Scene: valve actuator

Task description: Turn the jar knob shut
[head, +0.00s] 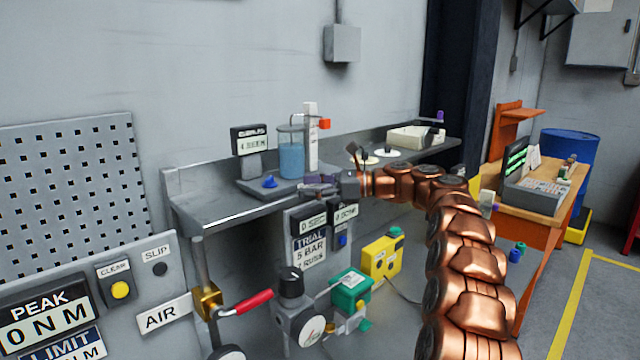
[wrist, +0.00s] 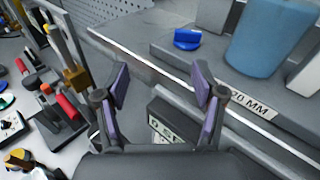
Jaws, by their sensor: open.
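The jar (head: 291,155) is a clear cylinder of blue liquid on the grey shelf; its lower part also shows in the wrist view (wrist: 262,45). A small blue knob (head: 270,181) sits on the plinth at the jar's front left. In the wrist view the knob (wrist: 187,39) is at the top, with a raised grip; I cannot tell whether its valve is open or shut. My gripper (head: 318,185) is at the shelf's front edge, to the right of the knob and apart from it. In the wrist view my gripper (wrist: 163,85) is open and empty, its purple-padded fingers spread below the knob.
A white upright scale (head: 310,138) with a red marker stands beside the jar. A display box (head: 249,140) stands behind the knob. Below the shelf are a panel with readouts (head: 312,250), a red lever (head: 247,303) and a yellow box (head: 382,257).

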